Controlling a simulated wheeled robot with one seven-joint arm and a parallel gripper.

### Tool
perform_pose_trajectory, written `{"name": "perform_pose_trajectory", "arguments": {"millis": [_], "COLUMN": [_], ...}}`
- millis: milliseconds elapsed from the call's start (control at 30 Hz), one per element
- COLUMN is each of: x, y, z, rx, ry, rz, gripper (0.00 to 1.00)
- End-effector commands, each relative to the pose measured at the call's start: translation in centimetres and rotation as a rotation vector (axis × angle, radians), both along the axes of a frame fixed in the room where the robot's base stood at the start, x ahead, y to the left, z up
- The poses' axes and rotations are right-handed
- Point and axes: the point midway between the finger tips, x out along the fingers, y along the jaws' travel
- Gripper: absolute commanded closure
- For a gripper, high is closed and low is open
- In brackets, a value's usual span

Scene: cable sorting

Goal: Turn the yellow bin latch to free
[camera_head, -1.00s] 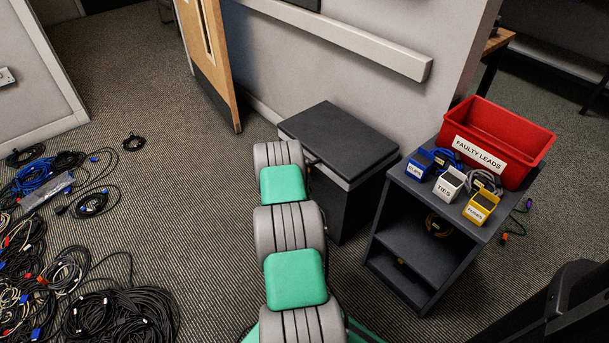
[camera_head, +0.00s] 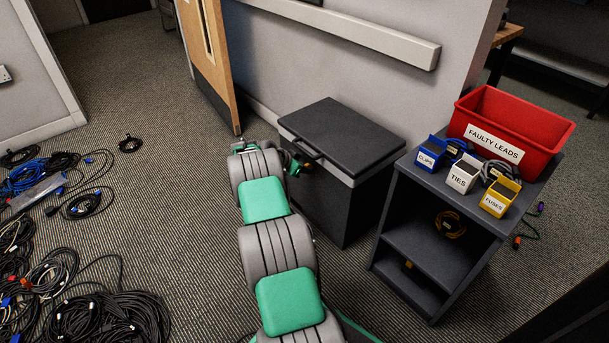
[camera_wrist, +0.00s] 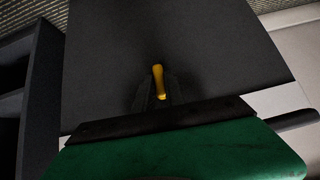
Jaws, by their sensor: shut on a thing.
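The yellow latch (camera_wrist: 158,76) shows in the wrist view as a short upright bar against a dark panel. My gripper (camera_wrist: 158,92) is shut on it, with a dark finger on either side. The latch's lower end is partly hidden between the fingers. In the head view the dark lidded bin (camera_head: 345,125) stands against the wall with its lid down. My gripper (camera_head: 299,165) is at its left face there, small and partly hidden, and the latch cannot be made out clearly.
A dark shelf unit (camera_head: 428,255) stands right of the bin, carrying a red FAULTY LEADS tub (camera_head: 545,130) and small boxes labelled CLIPS, TIES and FUSES. Coiled cables (camera_head: 115,318) cover the floor at left. A wooden door (camera_head: 213,50) is behind.

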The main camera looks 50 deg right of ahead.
Motion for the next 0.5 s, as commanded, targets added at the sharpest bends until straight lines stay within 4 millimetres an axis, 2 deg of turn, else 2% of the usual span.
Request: {"name": "perform_pose_trajectory", "arguments": {"millis": [500], "x": [0.02], "y": [-0.06], "z": [-0.03], "rx": [0.015], "ry": [0.066], "rz": [0.000], "gripper": [1.00]}}
